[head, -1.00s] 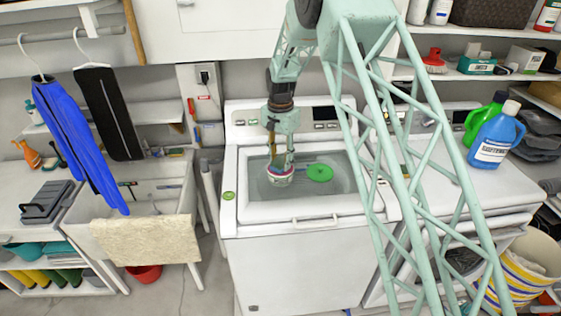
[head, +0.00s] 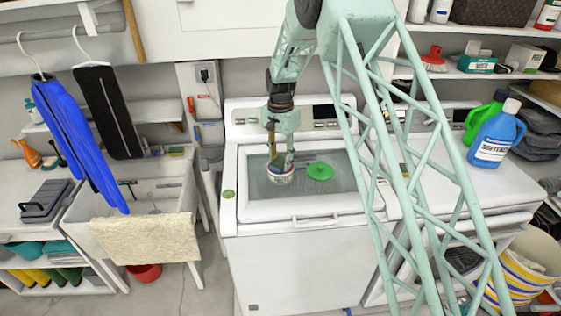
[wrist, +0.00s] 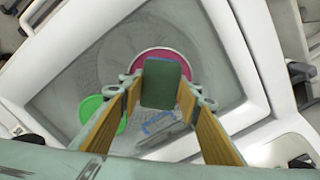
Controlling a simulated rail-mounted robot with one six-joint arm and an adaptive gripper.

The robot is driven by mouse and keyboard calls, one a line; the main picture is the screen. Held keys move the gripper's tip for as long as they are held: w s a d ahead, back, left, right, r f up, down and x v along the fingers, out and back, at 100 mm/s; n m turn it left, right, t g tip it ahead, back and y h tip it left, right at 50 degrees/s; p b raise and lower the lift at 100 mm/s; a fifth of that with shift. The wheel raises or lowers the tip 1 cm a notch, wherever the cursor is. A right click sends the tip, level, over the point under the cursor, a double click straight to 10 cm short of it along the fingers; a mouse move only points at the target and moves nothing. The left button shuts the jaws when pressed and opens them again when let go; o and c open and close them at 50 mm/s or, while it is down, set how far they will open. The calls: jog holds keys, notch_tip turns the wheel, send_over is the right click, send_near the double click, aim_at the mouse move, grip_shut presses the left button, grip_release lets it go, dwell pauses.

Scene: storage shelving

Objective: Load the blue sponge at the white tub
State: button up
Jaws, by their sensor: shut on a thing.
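My gripper (head: 280,161) points down over the washer and is shut on a small block-like sponge (wrist: 165,84). In the wrist view the sponge looks dark blue-green, with a face between the two orange-padded fingers. Directly below is a round tub (head: 279,178), white outside with a pink-red inside; its rim and inside also show in the wrist view (wrist: 176,53). The sponge overlaps the tub in the wrist view and hides part of it. I cannot tell whether the sponge touches the tub.
The white washer (head: 290,260) stands between a sink (head: 165,197) and another white machine (head: 480,195). Blue and green bottles stand on that machine at right.

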aim_at(281, 161)
dwell(0.7)
jog(key=shift+r+p, duration=1.25)
jog(key=shift+r, duration=2.25)
jog(key=s+d+f+n+b, duration=0.2)
jog(key=s+d+b, duration=0.2)
jog(key=d, duration=0.4)
jog(key=s+d+f+n+b, duration=0.2)
jog(key=s+d+b, duration=0.3)
jog(key=d, duration=0.3)
jog(key=s+d+f+n+b, duration=0.2)
jog(key=s+d+f+b, duration=0.1)
jog(key=s+d, duration=0.3)
jog(key=shift+d+f+b, duration=0.15)
jog(key=shift+d+b, duration=0.25)
jog(key=shift+d, duration=0.25)
jog(key=shift+d+f+b, duration=0.15)
jog(key=shift+d+b, duration=0.2)
jog(key=shift+d, duration=0.25)
jog(key=shift+s+d+f+n, duration=0.15)
jog(key=shift+s+d+n, duration=0.15)
jog(key=shift+s+d, duration=0.3)
